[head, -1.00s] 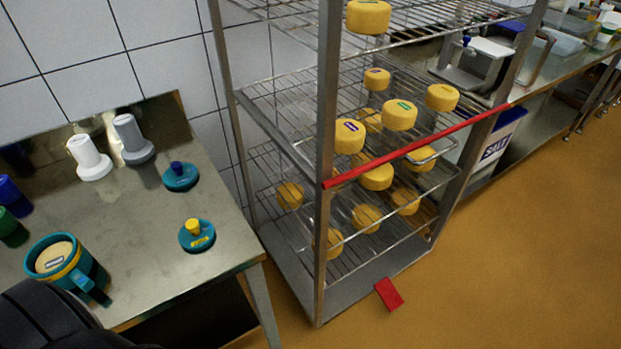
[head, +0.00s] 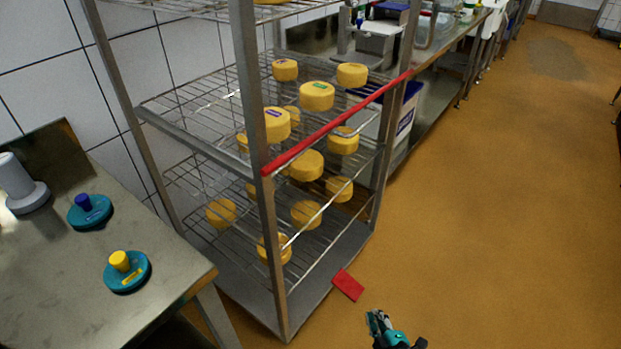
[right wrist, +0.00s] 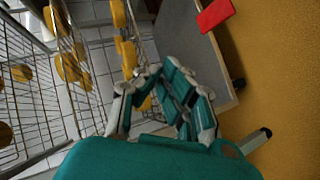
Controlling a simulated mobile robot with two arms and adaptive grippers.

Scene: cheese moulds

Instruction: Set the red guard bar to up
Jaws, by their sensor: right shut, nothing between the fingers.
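The red guard bar (head: 335,122) runs across the front of the wire shelf rack (head: 262,120), from its near front post to its far front post, at about the height of the middle shelf. My right gripper (head: 375,318) is low at the bottom of the head view, over the floor in front of the rack and well apart from the bar. It is shut and empty. In the right wrist view its fingers (right wrist: 160,75) are together, pointing toward the rack's lower part. The bar cannot be made out in that view. My left gripper is not in view.
Several yellow cheeses (head: 316,97) stand on the shelves behind the bar. A red plate (head: 347,285) lies at the rack's foot, also in the right wrist view (right wrist: 215,14). A steel table (head: 75,265) with teal-based lids (head: 127,272) stands left. The orange floor (head: 500,200) to the right is clear.

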